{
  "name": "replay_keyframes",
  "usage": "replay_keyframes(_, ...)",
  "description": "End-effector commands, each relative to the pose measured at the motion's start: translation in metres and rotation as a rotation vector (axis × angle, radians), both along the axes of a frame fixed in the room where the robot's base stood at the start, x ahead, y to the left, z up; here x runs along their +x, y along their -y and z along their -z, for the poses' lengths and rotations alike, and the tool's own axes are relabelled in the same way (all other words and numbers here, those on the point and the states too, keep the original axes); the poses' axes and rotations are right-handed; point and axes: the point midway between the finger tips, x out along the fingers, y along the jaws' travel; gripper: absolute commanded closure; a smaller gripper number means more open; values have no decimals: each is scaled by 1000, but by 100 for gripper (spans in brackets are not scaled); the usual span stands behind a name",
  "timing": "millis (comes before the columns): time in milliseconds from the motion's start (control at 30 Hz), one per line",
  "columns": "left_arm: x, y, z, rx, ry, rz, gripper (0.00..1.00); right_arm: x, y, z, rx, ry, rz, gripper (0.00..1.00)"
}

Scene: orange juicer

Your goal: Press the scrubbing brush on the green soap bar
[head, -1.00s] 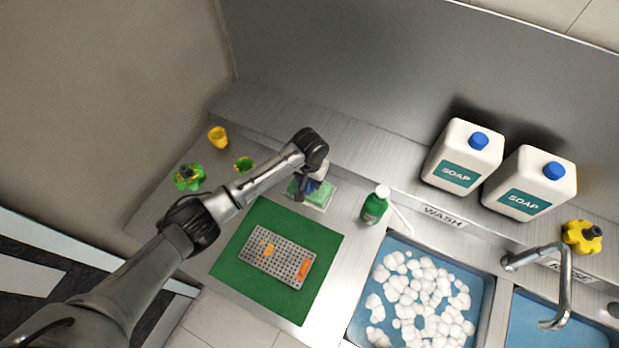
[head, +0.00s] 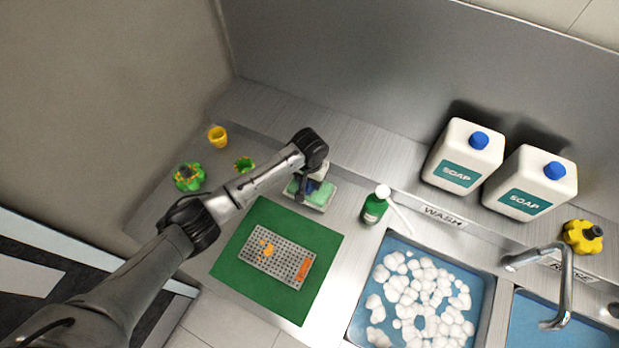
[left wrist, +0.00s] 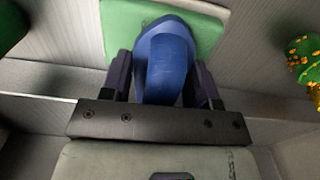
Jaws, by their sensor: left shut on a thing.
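The green soap bar (head: 321,194) lies in a pale tray (head: 309,207) at the back of the counter, right of my left arm. My left gripper (head: 304,189) is over the tray's left part. It is shut on the blue scrubbing brush (head: 312,184). In the left wrist view the blue brush (left wrist: 166,58) sits between the fingers, with the green soap (left wrist: 120,22) behind and around it. The brush's underside is hidden, so I cannot tell whether it touches the soap. My right gripper is out of view.
A green bottle (head: 374,206) stands just right of the tray. A grater (head: 277,257) with orange bits lies on a green mat (head: 238,262) in front. A yellow cup (head: 218,137) and green juicer parts (head: 188,177) are at left. A foam-filled sink (head: 362,333) is at right.

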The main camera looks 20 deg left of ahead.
Motion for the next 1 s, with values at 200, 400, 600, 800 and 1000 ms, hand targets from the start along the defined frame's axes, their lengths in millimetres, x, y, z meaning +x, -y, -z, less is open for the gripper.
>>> replay_keyframes(200,0,0,3,0,0,0,64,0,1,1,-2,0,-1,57)
replay_keyframes(400,0,0,5,0,0,0,64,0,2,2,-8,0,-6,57)
replay_keyframes(600,0,0,7,-1,0,0,64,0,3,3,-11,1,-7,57)
replay_keyframes(800,0,0,8,-1,0,0,64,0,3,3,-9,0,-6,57)
replay_keyframes(1000,0,0,8,-1,0,0,64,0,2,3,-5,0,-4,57)
